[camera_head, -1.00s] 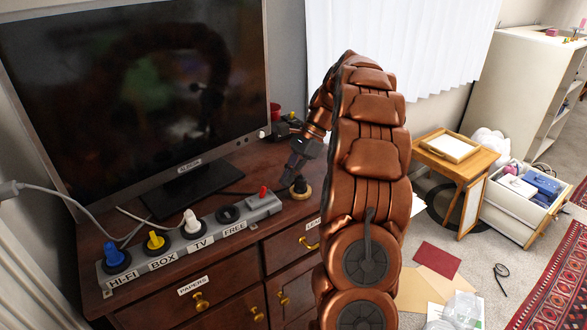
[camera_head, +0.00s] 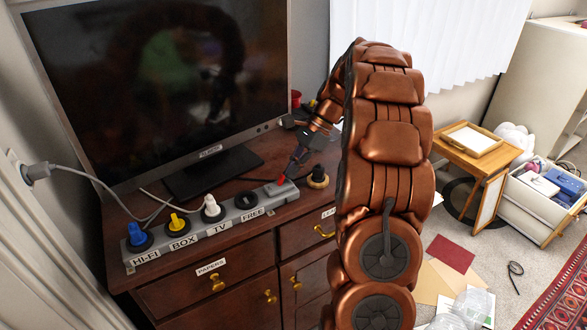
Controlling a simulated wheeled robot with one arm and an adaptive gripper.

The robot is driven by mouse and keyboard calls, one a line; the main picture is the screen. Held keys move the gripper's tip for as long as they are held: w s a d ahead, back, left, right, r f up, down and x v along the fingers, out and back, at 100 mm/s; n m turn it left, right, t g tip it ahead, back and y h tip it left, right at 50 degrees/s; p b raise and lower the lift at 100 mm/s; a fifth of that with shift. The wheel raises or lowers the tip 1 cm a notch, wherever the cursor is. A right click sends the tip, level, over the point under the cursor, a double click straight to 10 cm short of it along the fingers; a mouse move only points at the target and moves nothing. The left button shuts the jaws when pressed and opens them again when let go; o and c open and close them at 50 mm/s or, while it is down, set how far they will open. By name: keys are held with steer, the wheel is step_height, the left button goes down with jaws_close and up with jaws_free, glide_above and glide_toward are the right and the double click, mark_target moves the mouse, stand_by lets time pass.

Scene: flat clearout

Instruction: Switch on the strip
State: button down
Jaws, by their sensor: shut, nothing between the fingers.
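The grey power strip (camera_head: 205,226) lies along the front of the dark wood cabinet top. It holds a blue plug at HI-FI (camera_head: 137,235), a yellow plug at BOX (camera_head: 178,223) and a white plug at TV (camera_head: 211,207). The socket marked FREE (camera_head: 246,201) has no plug in it. The red switch (camera_head: 281,180) is at the strip's right end. My gripper (camera_head: 287,173) is shut and empty, with its tips right at the red switch. I cannot tell whether they touch it or whether the switch is lit.
A black and brass round object (camera_head: 317,178) stands just right of the strip. The television (camera_head: 150,90) stands behind the strip. A grey cable runs from a wall plug (camera_head: 38,171) at the left. Papers (camera_head: 440,275) and a full drawer box (camera_head: 540,205) lie on the floor.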

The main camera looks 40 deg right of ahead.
steer(key=shift+a+r+h, duration=0.25)
steer(key=shift+a+h, duration=0.05)
steer(key=shift+h, duration=0.5)
steer(key=shift+a+r+h, duration=0.25)
steer(key=shift+a+h, duration=0.05)
steer(key=shift+h, duration=0.4)
steer(key=a+h, duration=0.1)
steer(key=h, duration=0.1)
steer(key=a+h+b, duration=0.1)
steer(key=h, duration=0.1)
steer(key=shift+w+r+g, duration=0.1)
steer(key=shift+r+g, duration=0.2)
steer(key=shift+r, duration=0.05)
steer(key=shift+d, duration=0.1)
steer(key=shift+r, duration=0.1)
steer(key=shift+r+p, duration=0.45)
steer(key=shift+r, duration=0.25)
